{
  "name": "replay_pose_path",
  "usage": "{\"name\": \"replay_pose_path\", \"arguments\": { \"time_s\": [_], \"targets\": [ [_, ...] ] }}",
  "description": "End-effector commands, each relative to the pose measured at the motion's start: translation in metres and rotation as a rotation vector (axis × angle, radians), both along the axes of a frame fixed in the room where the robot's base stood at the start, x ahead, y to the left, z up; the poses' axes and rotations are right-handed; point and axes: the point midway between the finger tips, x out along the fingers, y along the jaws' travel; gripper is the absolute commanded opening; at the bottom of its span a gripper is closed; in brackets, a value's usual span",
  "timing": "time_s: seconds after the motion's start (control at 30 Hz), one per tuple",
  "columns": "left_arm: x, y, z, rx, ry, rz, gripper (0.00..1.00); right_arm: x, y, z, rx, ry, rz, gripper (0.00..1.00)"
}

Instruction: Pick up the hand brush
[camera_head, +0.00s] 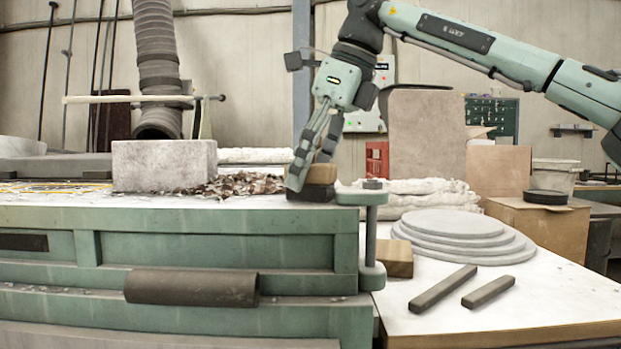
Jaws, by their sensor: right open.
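The hand brush (319,174) has a tan wooden top and a dark lower part. It rests on the bench top (200,207) near its right end. My right gripper (309,166) comes down from above and its fingers are at the brush. One finger covers the brush's left side, and the other is by its top, farther back. The jaws are open, and I cannot tell whether they touch the brush. My left gripper is out of view.
Brown chips (240,186) and a grey stone block (164,165) lie left of the brush. A green clamp (371,235) stands at the bench's right edge. The white side table (465,313) holds stacked grey discs (464,235), two dark bars (443,288) and a wooden block (394,258).

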Motion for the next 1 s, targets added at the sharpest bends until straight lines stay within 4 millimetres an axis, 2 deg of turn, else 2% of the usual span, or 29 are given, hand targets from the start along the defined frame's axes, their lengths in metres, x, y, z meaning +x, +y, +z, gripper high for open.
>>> {"name": "replay_pose_path", "arguments": {
  "time_s": [0.07,0.5,0.77,0.93,1.0],
  "targets": [
    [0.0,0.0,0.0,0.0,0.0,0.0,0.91,0.0,0.0,0.0,0.0,0.0,0.0,0.6],
    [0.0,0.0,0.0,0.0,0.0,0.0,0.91,0.0,0.0,0.0,0.0,0.0,0.0,0.06],
    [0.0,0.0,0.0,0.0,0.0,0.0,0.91,0.0,0.0,0.003,0.001,-0.001,0.0,0.06],
    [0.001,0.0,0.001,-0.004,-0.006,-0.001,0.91,0.0,0.001,0.023,0.001,-0.002,-0.001,0.06],
    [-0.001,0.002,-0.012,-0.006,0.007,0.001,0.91,0.0,0.001,0.038,0.002,-0.003,-0.001,0.06]
  ]
}}
